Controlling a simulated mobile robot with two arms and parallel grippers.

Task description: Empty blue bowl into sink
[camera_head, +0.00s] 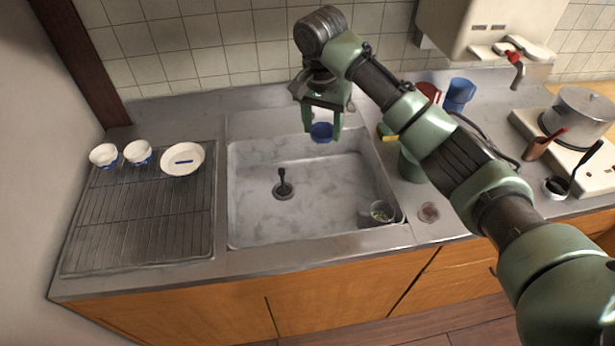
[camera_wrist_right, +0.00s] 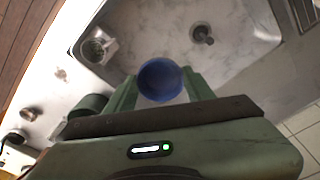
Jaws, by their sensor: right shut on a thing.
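The blue bowl (camera_head: 321,132) is held between the fingers of my right gripper (camera_head: 322,122), over the back right part of the sink. In the right wrist view the bowl (camera_wrist_right: 160,80) sits between the two green fingers of the gripper (camera_wrist_right: 158,90). I cannot tell what is in the bowl. The sink (camera_head: 260,205) is a wide grey basin with a dark drain fitting (camera_head: 284,186) standing in it. It also shows in the right wrist view (camera_wrist_right: 235,60). My left gripper is not in view.
A strainer cup (camera_head: 381,212) stands in the sink's front right corner. On the left, a drying rack (camera_head: 140,235) holds two small bowls (camera_head: 138,152) and a white dish (camera_head: 182,158). Blue cups (camera_head: 459,92) and a pot (camera_head: 580,112) stand right, beyond my arm.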

